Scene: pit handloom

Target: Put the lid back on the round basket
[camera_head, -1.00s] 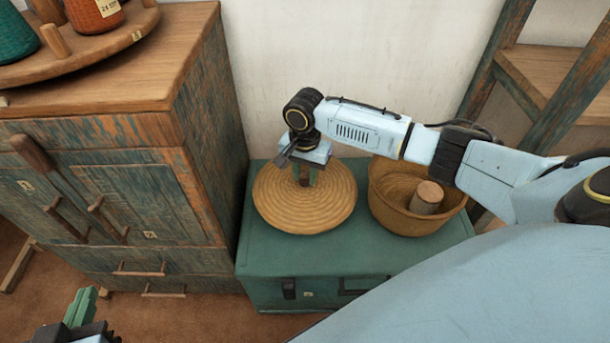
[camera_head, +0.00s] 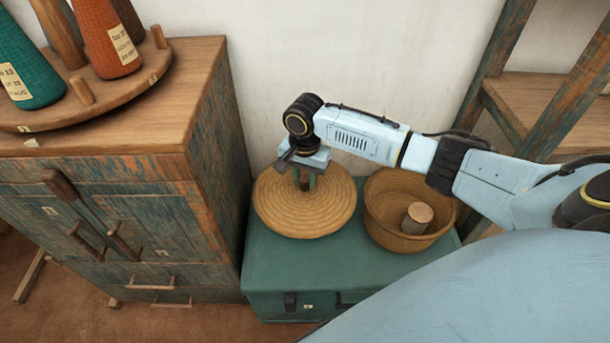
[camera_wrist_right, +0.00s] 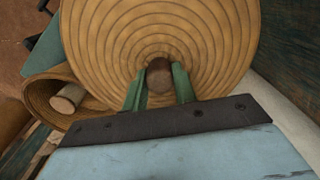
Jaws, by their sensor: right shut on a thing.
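The lid (camera_head: 325,215) is a round, coiled straw disc with a knob at its middle. My right gripper (camera_head: 304,184) is shut on the lid's knob, which also shows between the two green fingers in the right wrist view (camera_wrist_right: 159,78). The lid is over the left part of a green chest, left of the basket; its height above the chest is hard to tell. The round basket (camera_head: 379,225) stands uncovered on the chest's right part, with a wooden cylinder (camera_head: 417,217) inside. It also shows at the left in the wrist view (camera_wrist_right: 45,92). My left gripper is not in view.
The green chest (camera_head: 290,272) stands against the pale wall. A tall worn wooden cabinet (camera_head: 215,170) is close on the left, bearing a round stand with teal (camera_head: 32,75) and orange (camera_head: 105,40) cones. A wooden frame with a shelf (camera_head: 540,105) is at the right.

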